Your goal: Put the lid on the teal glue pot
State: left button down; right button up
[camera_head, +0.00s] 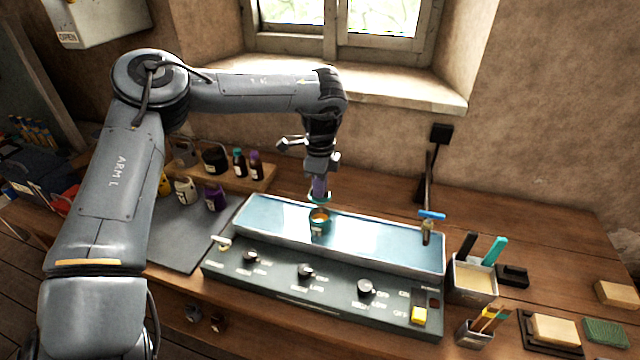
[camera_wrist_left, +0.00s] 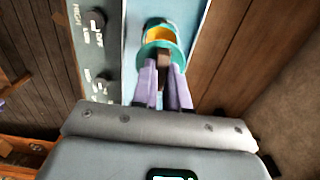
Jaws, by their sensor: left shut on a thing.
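The teal glue pot (camera_head: 320,226) stands upright on the pale blue top of the long warmer (camera_head: 384,244). Its mouth is uncovered and amber glue shows inside; the pot also shows in the left wrist view (camera_wrist_left: 160,26). My left gripper (camera_head: 319,190) points down just behind the pot. Its purple fingers (camera_wrist_left: 163,82) are shut on the brown knob of the teal lid (camera_head: 319,198). The lid (camera_wrist_left: 148,52) is held above and behind the pot, overlapping part of its rim in the wrist view. Whether they touch I cannot tell. My right gripper is not in view.
Jars and bottles stand on a wooden shelf (camera_head: 262,178) at the back left. The blue top right of the pot is clear.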

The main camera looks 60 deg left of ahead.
aim_at(320, 202)
pick_arm(q)
jog(key=shift+f+b, duration=1.9)
jog(key=shift+f, duration=0.95)
jog(key=shift+f, duration=0.15)
jog(key=c, duration=0.6)
grip_release()
jog(key=shift+r+p, duration=2.4)
jog(key=shift+r, duration=1.1)
jog(key=shift+c, duration=0.4)
